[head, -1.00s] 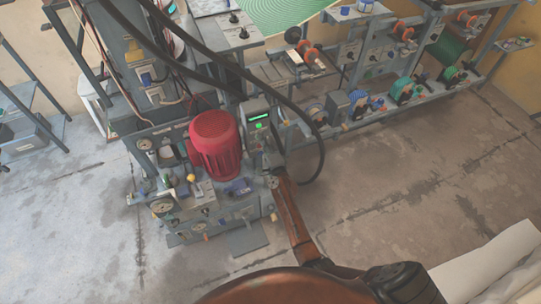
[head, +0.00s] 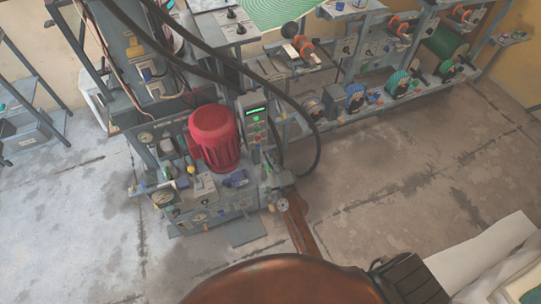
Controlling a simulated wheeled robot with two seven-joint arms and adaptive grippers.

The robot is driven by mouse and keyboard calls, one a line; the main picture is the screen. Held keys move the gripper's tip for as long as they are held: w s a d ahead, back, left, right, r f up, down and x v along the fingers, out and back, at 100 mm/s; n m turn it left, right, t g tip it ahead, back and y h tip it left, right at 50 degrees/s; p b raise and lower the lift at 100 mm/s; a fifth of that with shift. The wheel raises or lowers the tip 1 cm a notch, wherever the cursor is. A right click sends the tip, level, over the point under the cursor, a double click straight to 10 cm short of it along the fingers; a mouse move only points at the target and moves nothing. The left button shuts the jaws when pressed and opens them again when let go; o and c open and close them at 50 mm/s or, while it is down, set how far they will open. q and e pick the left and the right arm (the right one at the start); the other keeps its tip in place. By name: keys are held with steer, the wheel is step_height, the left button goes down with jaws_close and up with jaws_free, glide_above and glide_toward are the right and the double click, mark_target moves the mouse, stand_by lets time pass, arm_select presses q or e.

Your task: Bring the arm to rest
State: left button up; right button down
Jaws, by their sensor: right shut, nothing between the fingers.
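The plate press (head: 205,205) stands left of centre, with a red motor (head: 215,137) and a grey control box (head: 255,120) with a lit green display. My right arm is a brown link that reaches up from the bottom of the view. My right gripper (head: 281,205) is small and grey at the far end of that link, by the press's lower right corner. It is shut and empty. I cannot tell whether it touches the press. The rounded brown part at the bottom is mine and hides what lies below it. My left gripper is out of view.
Thick black hoses (head: 307,120) loop down beside the control box. A rack with several coloured spools (head: 397,82) runs along the back right. White sheet material (head: 480,255) lies at the lower right. The concrete floor (head: 400,180) between is clear. Metal shelving (head: 30,125) stands at far left.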

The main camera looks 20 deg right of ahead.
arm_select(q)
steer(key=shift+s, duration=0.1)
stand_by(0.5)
